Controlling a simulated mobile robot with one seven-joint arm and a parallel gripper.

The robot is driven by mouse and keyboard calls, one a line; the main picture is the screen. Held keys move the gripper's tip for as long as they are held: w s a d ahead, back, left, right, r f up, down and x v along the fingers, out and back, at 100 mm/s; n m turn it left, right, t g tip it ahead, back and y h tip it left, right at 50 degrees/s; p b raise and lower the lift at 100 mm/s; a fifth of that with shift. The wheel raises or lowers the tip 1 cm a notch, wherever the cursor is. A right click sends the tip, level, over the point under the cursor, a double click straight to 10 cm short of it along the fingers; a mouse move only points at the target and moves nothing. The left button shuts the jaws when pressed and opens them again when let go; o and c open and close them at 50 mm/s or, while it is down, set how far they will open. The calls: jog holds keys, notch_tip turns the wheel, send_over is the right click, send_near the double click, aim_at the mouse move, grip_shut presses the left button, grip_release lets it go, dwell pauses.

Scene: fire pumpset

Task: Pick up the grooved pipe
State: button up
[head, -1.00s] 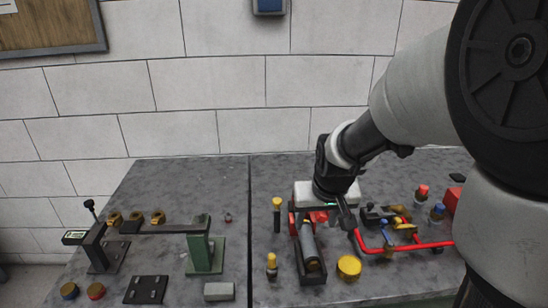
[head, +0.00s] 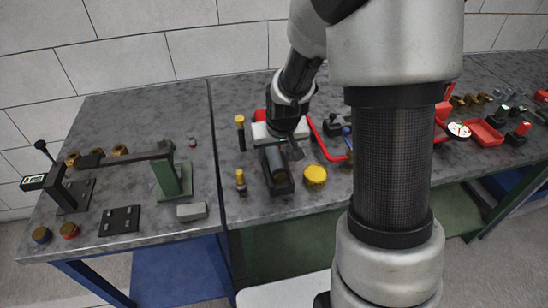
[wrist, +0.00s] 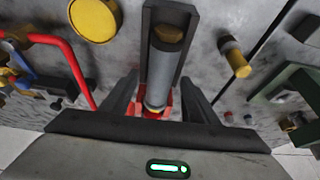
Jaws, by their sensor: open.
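The grooved pipe is a grey cylinder with a brownish end. It lies in a narrow black holder (head: 280,189) on the grey bench, and the pipe (head: 274,161) shows in the head view just below my gripper (head: 285,146). In the wrist view the pipe (wrist: 163,65) runs lengthwise between the walls of the black holder (wrist: 183,40). My gripper (wrist: 160,92) is open, with one dark finger to each side of the pipe's near end. Whether the fingers touch the pipe or holder is unclear.
A yellow round cap (head: 315,175) stands just right of the holder, with red piping (head: 327,140) behind it. A yellow-topped tool (head: 240,181) stands to the left. A green stand (head: 172,178) and a grey block (head: 192,211) are farther left.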

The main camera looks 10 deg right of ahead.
aim_at(275, 154)
jog(key=shift+r, duration=0.1)
grip_shut()
notch_tip(275, 154, up, 10)
jog(key=p, duration=0.1)
dwell(0.5)
dwell(0.4)
jog(key=shift+f+b, duration=3.95)
jog(key=shift+f, duration=1.05)
jog(key=shift+r, duration=0.1)
jog(key=shift+w, duration=2)
